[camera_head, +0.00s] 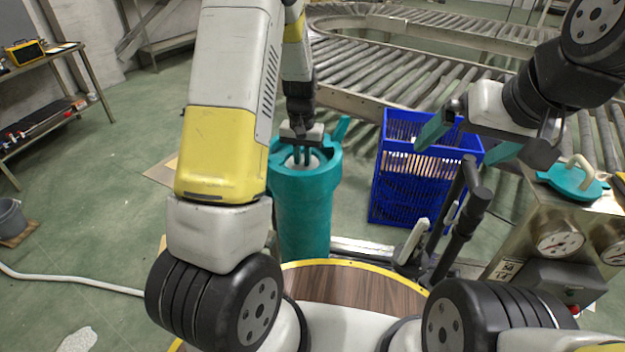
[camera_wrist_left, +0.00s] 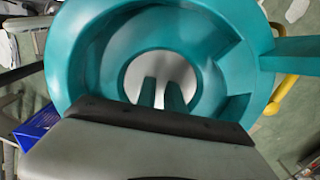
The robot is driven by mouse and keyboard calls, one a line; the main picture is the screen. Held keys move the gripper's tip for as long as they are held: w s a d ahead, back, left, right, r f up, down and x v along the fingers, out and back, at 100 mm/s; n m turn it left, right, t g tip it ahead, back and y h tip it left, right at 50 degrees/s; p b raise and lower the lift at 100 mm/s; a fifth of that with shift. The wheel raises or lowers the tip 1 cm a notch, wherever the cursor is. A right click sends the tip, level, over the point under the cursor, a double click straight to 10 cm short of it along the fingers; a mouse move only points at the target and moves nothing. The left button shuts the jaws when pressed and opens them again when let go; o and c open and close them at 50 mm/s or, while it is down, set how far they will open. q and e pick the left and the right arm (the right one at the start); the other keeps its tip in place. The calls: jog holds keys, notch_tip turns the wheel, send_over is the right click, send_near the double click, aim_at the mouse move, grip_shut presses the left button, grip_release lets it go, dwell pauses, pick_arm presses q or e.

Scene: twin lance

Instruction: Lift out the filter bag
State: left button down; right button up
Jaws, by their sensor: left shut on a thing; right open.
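The teal filter housing (camera_head: 303,210) stands upright on the floor, open at the top; its rim and inner wall fill much of the left wrist view (camera_wrist_left: 85,60). The white filter bag (camera_wrist_left: 150,66) shows as a pale round area inside the housing; most of it is hidden. My left gripper (camera_head: 301,158) points down into the housing mouth, its two fingers (camera_wrist_left: 160,94) close together and shut on the white bag. The exact grip point is hard to see. My right gripper (camera_head: 468,145) is open and empty, above and in front of the blue crate.
A blue slatted crate (camera_head: 397,203) stands right of the housing. A teal lid (camera_head: 570,182) with a pale handle lies on the steel stand with gauges at right. Roller conveyors (camera_head: 400,70) run behind. Open floor (camera_head: 110,190) lies to the left.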

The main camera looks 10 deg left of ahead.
pick_arm(q)
notch_tip(320, 180, up, 22)
jog(key=shift+f, duration=0.15)
dwell(1.3)
notch_tip(320, 180, up, 11)
dwell(1.0)
jog(key=shift+s, duration=0.1)
